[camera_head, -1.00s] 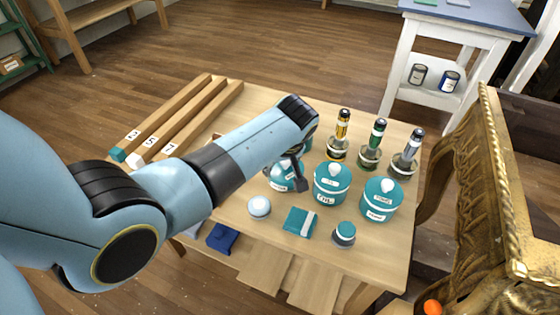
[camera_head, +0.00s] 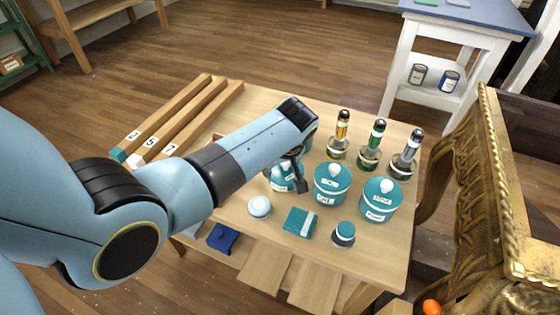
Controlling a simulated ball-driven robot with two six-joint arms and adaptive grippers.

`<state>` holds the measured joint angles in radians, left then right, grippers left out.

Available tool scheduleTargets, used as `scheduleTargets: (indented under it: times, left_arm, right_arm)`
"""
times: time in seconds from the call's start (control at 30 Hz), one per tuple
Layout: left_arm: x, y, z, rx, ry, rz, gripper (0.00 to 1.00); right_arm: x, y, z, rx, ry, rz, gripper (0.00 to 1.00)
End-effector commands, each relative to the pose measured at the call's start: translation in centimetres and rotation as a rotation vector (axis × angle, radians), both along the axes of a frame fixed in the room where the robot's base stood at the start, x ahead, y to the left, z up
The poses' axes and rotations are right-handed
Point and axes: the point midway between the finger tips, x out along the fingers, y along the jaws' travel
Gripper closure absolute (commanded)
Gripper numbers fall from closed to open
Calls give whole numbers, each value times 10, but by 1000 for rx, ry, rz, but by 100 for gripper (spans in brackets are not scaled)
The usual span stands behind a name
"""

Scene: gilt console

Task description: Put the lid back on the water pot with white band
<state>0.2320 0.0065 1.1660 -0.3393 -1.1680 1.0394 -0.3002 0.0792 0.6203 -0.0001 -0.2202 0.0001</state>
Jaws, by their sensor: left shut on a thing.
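A teal pot (camera_head: 285,181) stands on the wooden table, partly hidden behind my left gripper; white shows on its upper part. My left gripper (camera_head: 299,184) points down at its right side, over its top, and is shut on what looks like the lid, mostly hidden by the arm. I cannot tell whether the lid touches the pot. To the right stand two teal pots with white knobs and labels, a middle one (camera_head: 331,187) and a right one (camera_head: 380,201). My right gripper is out of view.
A white round object (camera_head: 259,207), a teal folded cloth (camera_head: 300,222) and a small teal-topped item (camera_head: 343,234) lie in front. Several bottles (camera_head: 369,153) stand behind the pots. Numbered wooden bars (camera_head: 175,118) lie at left. A gilt console (camera_head: 497,180) is at right.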

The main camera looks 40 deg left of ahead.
Motion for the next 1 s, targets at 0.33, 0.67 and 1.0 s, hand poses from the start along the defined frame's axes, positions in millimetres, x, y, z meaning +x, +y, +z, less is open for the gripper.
scheduleTargets:
  times: [0.33, 0.67, 1.0]
  left_arm:
    - [0, 0, 0, -1, -1, 0, 26]
    - [0, 0, 0, -1, -1, 0, 8]
    - [0, 0, 0, 0, 0, 0, 0]
  right_arm:
    - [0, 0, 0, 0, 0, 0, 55]
    - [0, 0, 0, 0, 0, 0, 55]
    - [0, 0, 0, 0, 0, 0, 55]
